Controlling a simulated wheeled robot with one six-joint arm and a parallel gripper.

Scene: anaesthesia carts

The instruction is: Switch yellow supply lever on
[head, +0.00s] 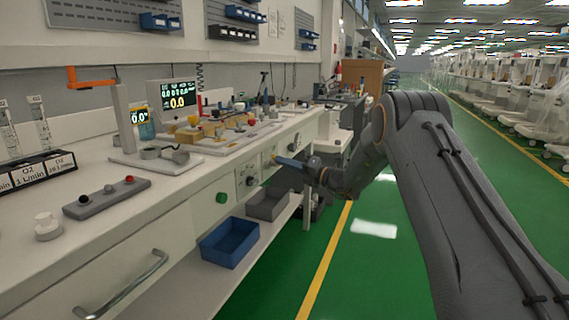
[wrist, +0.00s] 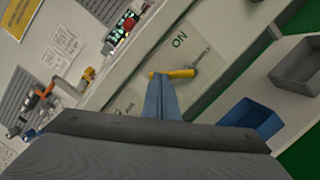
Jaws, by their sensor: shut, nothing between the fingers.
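The yellow lever (wrist: 182,73) is on a pale panel (wrist: 207,72) in the wrist view, with a metal stem running to the upper right. In the head view my gripper (head: 276,159) is at the bench front, and the lever is too small to make out clearly.
The white bench (head: 130,195) runs along the left. Below it are a blue bin (head: 229,242) and a grey bin (head: 268,203). A drawer handle (head: 122,287) sticks out at the front left.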

